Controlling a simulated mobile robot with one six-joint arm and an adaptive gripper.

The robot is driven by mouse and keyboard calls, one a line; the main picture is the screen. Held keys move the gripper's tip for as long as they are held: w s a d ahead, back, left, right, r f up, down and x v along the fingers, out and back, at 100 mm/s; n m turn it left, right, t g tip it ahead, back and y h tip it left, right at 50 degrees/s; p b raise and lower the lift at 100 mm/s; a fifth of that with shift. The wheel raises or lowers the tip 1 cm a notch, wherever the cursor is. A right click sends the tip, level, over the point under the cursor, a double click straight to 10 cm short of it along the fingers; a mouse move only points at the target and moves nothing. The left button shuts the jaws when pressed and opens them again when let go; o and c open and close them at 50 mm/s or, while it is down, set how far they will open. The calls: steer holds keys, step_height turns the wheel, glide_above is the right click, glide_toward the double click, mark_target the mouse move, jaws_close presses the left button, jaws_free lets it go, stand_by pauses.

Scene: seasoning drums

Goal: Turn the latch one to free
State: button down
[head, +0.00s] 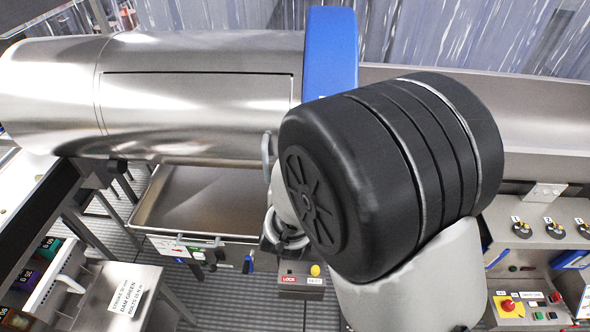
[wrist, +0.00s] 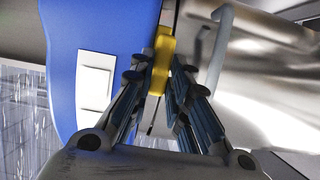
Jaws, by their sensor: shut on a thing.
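A yellow latch handle (wrist: 163,50) shows in the wrist view, in the narrow gap between a blue band and the bare steel of the drum. My gripper (wrist: 160,78) is shut on this yellow handle, with one dark finger on each side. Part of the handle is hidden between the fingers. In the head view my arm covers the handle and the fingertips. The steel drum (head: 200,95) lies across the upper left, with the blue band (head: 331,50) around its right end. I cannot read a latch number or position mark.
A curved grey handle (wrist: 219,45) stands close to the right of the fingers. Below the drum are a steel tray (head: 205,200) and a small box (head: 301,292) with a red LOCK label and a yellow knob. A control panel (head: 528,300) is at the lower right.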

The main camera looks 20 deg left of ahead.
stand_by(0.3)
steer(key=c, duration=1.8)
jaws_free()
steer(key=v, duration=1.2)
steer(key=shift+a, duration=0.1)
